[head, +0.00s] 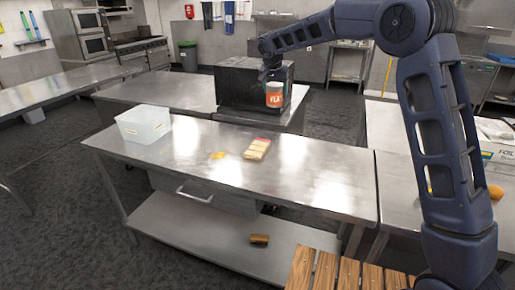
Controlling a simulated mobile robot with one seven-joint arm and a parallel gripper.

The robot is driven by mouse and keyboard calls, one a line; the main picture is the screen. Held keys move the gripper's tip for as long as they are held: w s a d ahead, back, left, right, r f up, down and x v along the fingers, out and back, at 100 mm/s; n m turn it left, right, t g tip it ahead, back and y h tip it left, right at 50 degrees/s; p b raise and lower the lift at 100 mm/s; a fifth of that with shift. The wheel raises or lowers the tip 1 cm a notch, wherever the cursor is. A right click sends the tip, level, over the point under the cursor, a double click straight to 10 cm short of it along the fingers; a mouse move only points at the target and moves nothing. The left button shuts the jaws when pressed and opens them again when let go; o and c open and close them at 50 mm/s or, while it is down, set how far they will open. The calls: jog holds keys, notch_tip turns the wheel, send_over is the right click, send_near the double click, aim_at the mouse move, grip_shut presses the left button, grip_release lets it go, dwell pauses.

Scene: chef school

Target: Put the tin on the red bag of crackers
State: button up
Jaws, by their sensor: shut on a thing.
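A tin (274,99) with an orange and white label hangs upright in the air from my gripper (271,76). My gripper reaches down from above and is shut on the tin's upper part; the fingers are small and dark here. The red bag of crackers (257,149) appears to be the flat pack with a red end and pale body, lying on the near steel table (310,181). In the picture the tin is above and slightly right of this pack, clearly apart from it.
A clear plastic bin (143,124) stands at the table's left. A small yellow-orange item (217,155) lies left of the pack. A black box-shaped appliance (238,84) stands behind the tin. A brown item (259,239) lies on the lower shelf. The table's right part is clear.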

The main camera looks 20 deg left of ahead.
jog(key=s+a+n, duration=0.1)
jog(key=s+a, duration=0.2)
jog(key=a, duration=0.3)
send_over(258, 146)
jog(key=shift+y, duration=0.3)
notch_tip(258, 146, down, 20)
jog(key=shift+w, duration=0.1)
jog(key=shift+f, duration=0.15)
jog(key=o, duration=1.2)
jog(key=shift+c, duration=0.2)
jog(key=v, duration=1.2)
jog(key=shift+w, duration=0.1)
